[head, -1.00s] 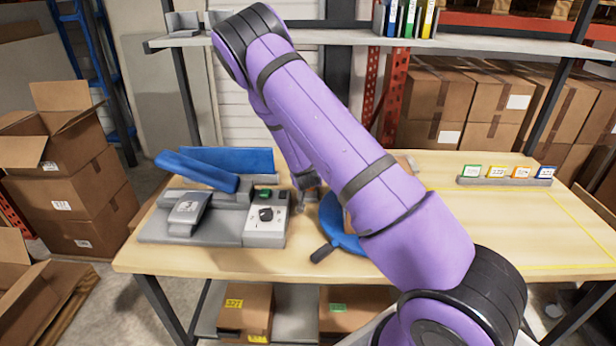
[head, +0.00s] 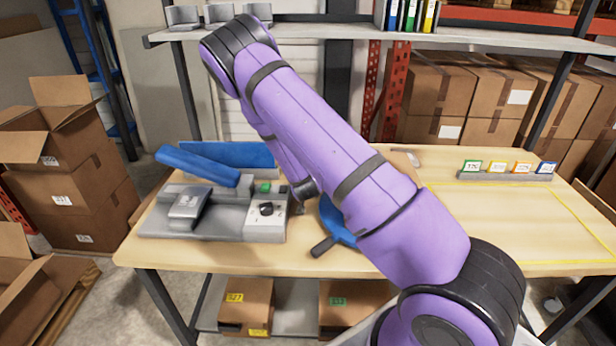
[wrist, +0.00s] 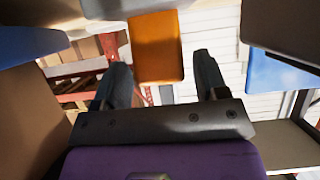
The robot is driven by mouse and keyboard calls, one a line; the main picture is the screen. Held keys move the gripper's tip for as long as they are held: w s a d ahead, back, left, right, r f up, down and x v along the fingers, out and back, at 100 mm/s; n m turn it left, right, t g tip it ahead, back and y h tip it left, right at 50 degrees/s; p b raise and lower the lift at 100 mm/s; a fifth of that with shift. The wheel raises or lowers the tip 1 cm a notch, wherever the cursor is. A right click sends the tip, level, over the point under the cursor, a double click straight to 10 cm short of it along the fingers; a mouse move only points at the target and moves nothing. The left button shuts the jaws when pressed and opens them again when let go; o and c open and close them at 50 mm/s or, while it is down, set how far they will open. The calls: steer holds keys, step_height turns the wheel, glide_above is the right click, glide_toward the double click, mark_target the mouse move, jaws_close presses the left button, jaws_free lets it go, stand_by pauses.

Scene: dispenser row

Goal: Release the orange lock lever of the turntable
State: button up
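The turntable is a blue disc (head: 335,222) on the table in the head view, with a dark handle (head: 322,247) at its near left edge. My arm hides much of it. The orange lock lever (wrist: 156,40) shows in the wrist view as a flat orange block ahead of my gripper (wrist: 160,64). My gripper is open, with one dark finger on each side of the lever's near end. Gaps show beside the lever, and I see no clear contact. The lever and my fingers are hidden in the head view.
A grey machine (head: 215,225) with a dial and raised blue arm stands left of the turntable. A card holder (head: 505,174) with coloured labels stands at the back right. The yellow-outlined table area is clear. A shelf (head: 470,45) runs above the table.

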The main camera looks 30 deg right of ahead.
steer(key=shift+o, duration=0.2)
steer(key=shift+r, duration=0.1)
steer(key=v, duration=1)
steer(key=shift+s+a, duration=0.2)
steer(key=shift+s, duration=0.1)
steer(key=shift+r, duration=0.15)
